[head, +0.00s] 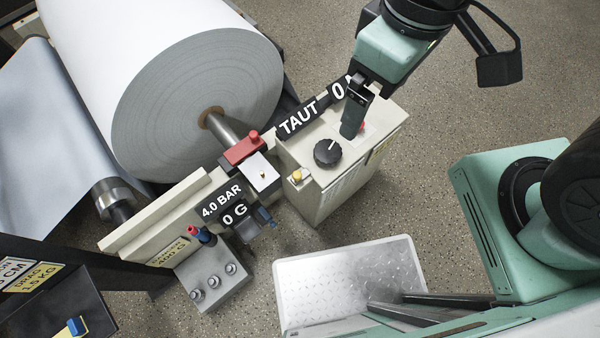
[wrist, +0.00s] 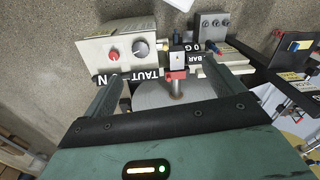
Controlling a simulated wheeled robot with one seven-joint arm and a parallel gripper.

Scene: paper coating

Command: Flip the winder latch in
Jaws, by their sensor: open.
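A red block with a small red knob, which looks like the latch (head: 241,149), sits at the shaft end of the big paper roll (head: 195,105). In the wrist view the red block (wrist: 176,75) shows between my fingers, farther off. My gripper (head: 351,128) is over the cream control box (head: 335,180), right of the red block and apart from it. The gripper's open fingers also show in the wrist view (wrist: 161,70), with nothing between them. One finger hides part of the box top and a red button (head: 362,127). I cannot tell the latch's position for certain.
The box carries a black dial (head: 328,152) and a TAUT sign (head: 300,118). A 4.0 BAR sign (head: 221,202) and a grey plate with several knobs (head: 213,281) stand left. A metal step plate (head: 345,275) lies below.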

